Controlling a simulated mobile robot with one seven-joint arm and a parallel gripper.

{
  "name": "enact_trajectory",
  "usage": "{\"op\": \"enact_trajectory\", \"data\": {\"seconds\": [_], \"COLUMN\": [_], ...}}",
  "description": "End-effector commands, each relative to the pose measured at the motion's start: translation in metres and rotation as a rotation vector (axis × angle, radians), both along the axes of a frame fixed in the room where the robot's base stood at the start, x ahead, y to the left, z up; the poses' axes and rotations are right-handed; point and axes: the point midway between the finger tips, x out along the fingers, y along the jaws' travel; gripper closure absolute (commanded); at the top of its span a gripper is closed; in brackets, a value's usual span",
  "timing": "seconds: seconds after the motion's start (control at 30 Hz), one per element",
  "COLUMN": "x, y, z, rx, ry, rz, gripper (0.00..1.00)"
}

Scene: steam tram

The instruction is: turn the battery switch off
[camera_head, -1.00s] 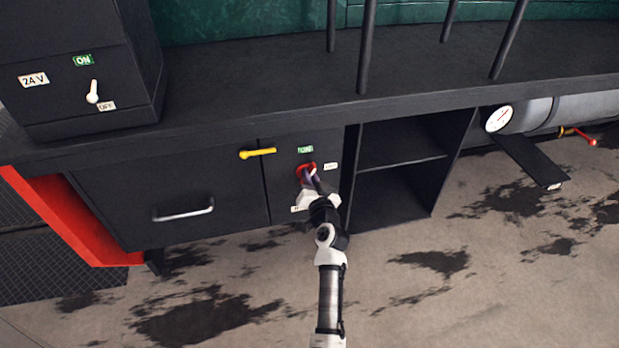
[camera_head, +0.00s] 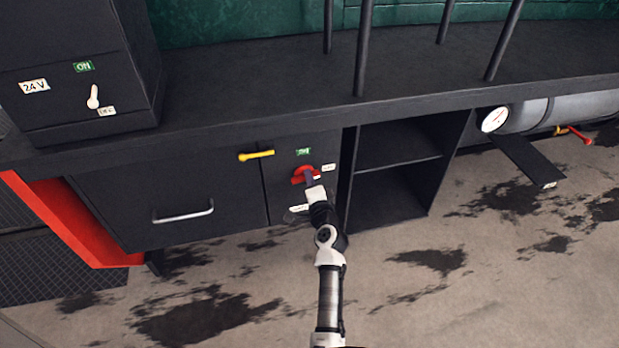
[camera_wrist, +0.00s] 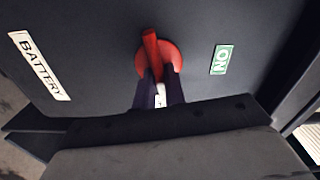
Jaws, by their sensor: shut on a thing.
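The red battery switch (camera_head: 301,174) is on the dark cabinet front, with a green ON label (camera_head: 304,152) above it and a small white label (camera_head: 328,167) to its right. In the wrist view, the red switch (camera_wrist: 152,48) has a bar handle on a round base, between the BATTERY label (camera_wrist: 40,66) and the ON label (camera_wrist: 222,59). The bar lies roughly across the line joining these labels. My gripper (camera_wrist: 158,92) is shut on the handle's lower end in that view; its fingers hide this end. My gripper (camera_head: 311,184) reaches the switch from below in the head view.
A yellow lever (camera_head: 257,155) sticks out left of the switch, above a drawer handle (camera_head: 184,212). Open shelves (camera_head: 398,164) are to the right. A 24 V box (camera_head: 80,105) with a white switch stands on the ledge. The floor in front is clear.

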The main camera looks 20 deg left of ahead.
Motion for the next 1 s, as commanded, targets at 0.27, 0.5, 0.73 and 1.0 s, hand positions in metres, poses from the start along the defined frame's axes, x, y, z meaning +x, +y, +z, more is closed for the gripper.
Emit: {"op": "enact_trajectory", "data": {"seconds": [0.27,0.5,0.73,1.0], "x": [-0.0003,-0.0002,-0.0002,-0.0002], "y": [-0.0005,-0.0006,-0.0005,-0.0005], "z": [-0.0015,-0.0025,-0.0028,-0.0028], "rx": [0.118,0.161,0.17,0.169], "ry": [0.081,0.111,0.116,0.116], "rz": [0.0,-0.001,-0.001,0.0], "gripper": [1.0,1.0,1.0,0.82]}}
